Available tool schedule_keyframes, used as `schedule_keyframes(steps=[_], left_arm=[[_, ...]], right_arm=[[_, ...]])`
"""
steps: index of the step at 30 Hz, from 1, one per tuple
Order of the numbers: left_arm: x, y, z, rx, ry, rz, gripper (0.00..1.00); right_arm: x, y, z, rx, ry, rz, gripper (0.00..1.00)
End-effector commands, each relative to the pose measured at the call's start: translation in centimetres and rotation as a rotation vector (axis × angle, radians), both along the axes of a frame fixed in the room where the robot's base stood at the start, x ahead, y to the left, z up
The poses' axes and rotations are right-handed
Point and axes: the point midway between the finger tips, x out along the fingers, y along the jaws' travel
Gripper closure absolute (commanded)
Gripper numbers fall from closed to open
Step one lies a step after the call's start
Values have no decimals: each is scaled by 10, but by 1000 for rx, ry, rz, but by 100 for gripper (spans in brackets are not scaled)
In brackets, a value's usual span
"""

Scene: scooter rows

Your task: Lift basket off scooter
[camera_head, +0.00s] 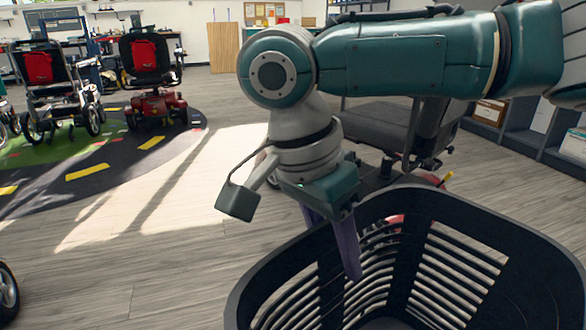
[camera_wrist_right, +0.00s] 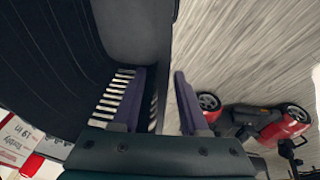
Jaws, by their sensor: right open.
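The black slotted basket (camera_head: 258,283) fills the lower right of the head view, its open top toward me. It also fills the left of the right wrist view (camera_wrist_right: 45,60). Contact cannot be told. A scooter with a dark seat (camera_head: 385,125) stands behind the basket, mostly hidden by my arm and the basket. My left gripper is out of view.
A red scooter (camera_wrist_right: 275,125) shows in the right wrist view. Shelves (camera_head: 490,125) line the right. The floor at left centre is clear.

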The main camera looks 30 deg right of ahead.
Motion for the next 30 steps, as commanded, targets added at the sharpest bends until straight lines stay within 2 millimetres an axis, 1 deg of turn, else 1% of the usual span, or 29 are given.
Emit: schedule_keyframes(steps=[4, 15, 30], left_arm=[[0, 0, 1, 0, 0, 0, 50], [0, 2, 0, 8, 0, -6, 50], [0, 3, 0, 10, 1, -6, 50]], right_arm=[[0, 0, 1, 0, 1, 0, 57], [0, 0, 1, 0, 1, 0, 99], [-1, 0, 1, -1, 3, -1, 100]])
